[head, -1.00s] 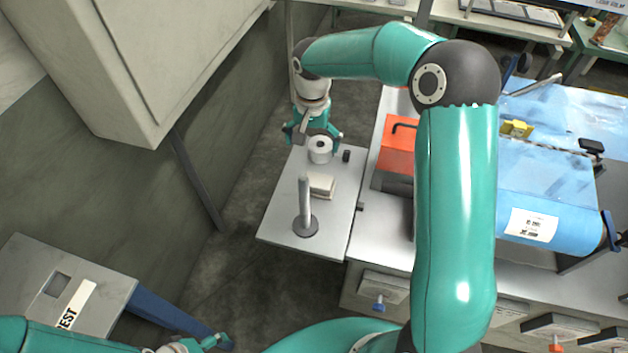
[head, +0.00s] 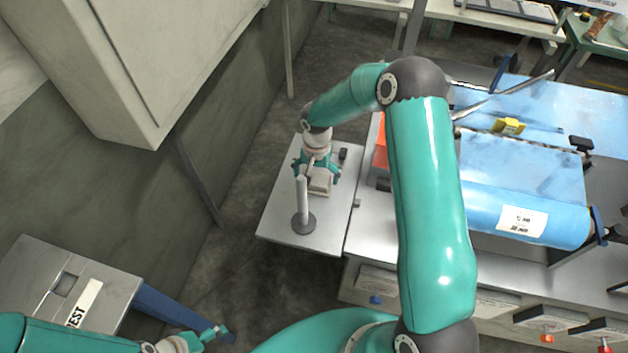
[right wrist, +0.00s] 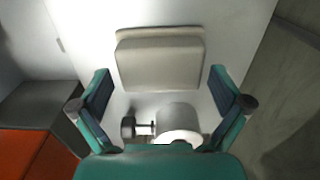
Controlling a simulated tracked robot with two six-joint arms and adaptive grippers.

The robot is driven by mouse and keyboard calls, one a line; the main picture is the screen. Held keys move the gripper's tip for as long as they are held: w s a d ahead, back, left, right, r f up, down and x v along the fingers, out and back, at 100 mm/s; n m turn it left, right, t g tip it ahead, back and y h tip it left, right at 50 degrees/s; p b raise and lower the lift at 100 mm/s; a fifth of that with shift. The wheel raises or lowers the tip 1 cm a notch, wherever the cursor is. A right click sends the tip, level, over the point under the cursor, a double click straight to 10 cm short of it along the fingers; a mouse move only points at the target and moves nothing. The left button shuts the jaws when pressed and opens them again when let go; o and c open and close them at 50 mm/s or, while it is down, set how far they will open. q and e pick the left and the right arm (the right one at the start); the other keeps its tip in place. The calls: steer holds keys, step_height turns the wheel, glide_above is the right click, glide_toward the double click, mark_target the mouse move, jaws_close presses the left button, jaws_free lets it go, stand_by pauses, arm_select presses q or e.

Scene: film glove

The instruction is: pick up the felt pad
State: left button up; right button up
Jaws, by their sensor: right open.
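The felt pad (head: 320,183) is a beige block lying on a small grey side table (head: 275,225). In the right wrist view the felt pad (right wrist: 158,64) shows as a light block on a slightly larger flat piece. My right gripper (head: 317,174) is over the pad's far side, partly covering it in the head view. In the right wrist view my right gripper (right wrist: 160,80) is open and empty, its fingers spread wider than the pad. My left gripper (head: 213,334) is low at the left, far from the pad; its jaws are too small to judge.
An upright post on a round dark base (head: 303,224) stands just in front of the pad. A white roll (right wrist: 178,118) and a small dark knob (right wrist: 128,128) are close by. A bench with blue film (head: 520,180) stands right; a grey cabinet (head: 150,60) hangs left.

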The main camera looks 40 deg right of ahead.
mark_target(316, 176)
steer(key=shift+f, duration=0.35)
steer(key=c, duration=1)
steer(key=shift+r, duration=0.1)
steer(key=shift+w+r, duration=0.1)
steer(key=shift+r, duration=0.65)
step_height(316, 176, up, 18)
steer(key=shift+r+b, duration=0.25)
steer(key=shift+b, duration=1)
